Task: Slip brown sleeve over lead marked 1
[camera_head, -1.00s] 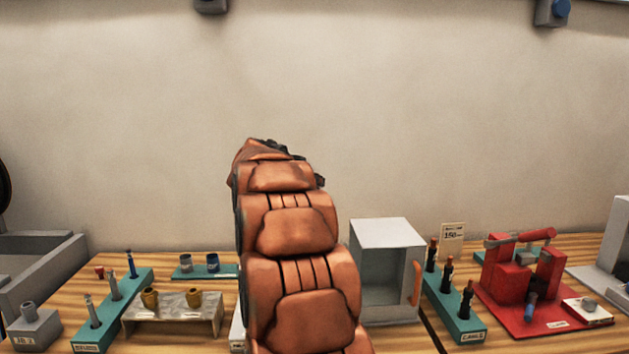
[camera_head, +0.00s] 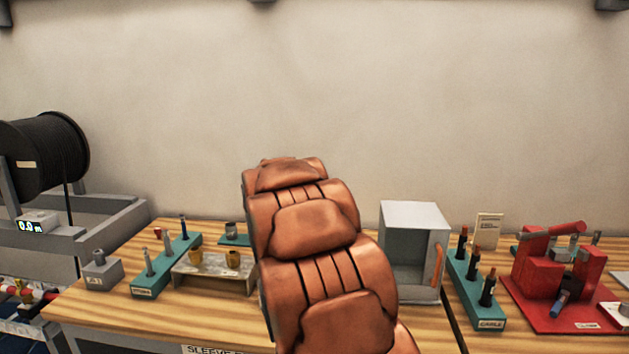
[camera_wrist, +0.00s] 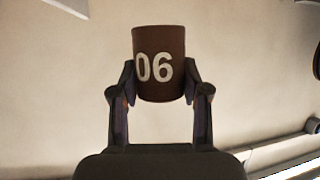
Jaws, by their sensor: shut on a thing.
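The brown sleeve (camera_wrist: 158,40) is a short dark brown cylinder with a white "06" printed on it. My gripper (camera_wrist: 160,82) is shut on its lower part in the wrist view, with one finger on each side. The sleeve stands upright in the picture, against plain wall. In the head view my arm hides the gripper and sleeve. I cannot make out a lead marked 1 in either view.
A wooden bench holds a teal rack of pins (camera_head: 165,262), a metal stand with brass cups (camera_head: 212,278), a grey open-fronted box (camera_head: 412,212), a teal cable rack (camera_head: 474,290) and a red fixture (camera_head: 562,275). A black cable reel (camera_head: 45,150) stands left.

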